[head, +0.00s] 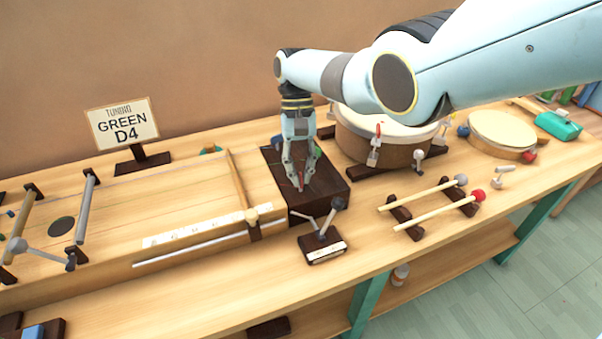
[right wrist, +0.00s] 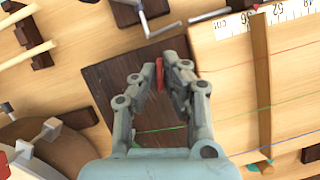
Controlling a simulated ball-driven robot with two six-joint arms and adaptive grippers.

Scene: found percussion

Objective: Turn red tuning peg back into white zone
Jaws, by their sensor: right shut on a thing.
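The red tuning peg (right wrist: 159,75) stands on the dark wooden block at the end of the string instrument. My right gripper (right wrist: 164,82) reaches down from above and is shut on the red peg; in the head view the gripper (head: 301,180) hides most of the peg. The dark peg block (head: 327,191) also fills the middle of the right wrist view (right wrist: 110,75). A green peg shows partly behind the gripper in the head view. No white zone can be made out near the red peg. My left gripper is not in view.
A string instrument (head: 110,218) with a ruler strip lies left. A sign (head: 122,124) reads "GREEN D4". A small dark stand (head: 323,249) with a metal lever is in front. Two mallets (head: 432,208) on rests and a drum (head: 375,140) are right.

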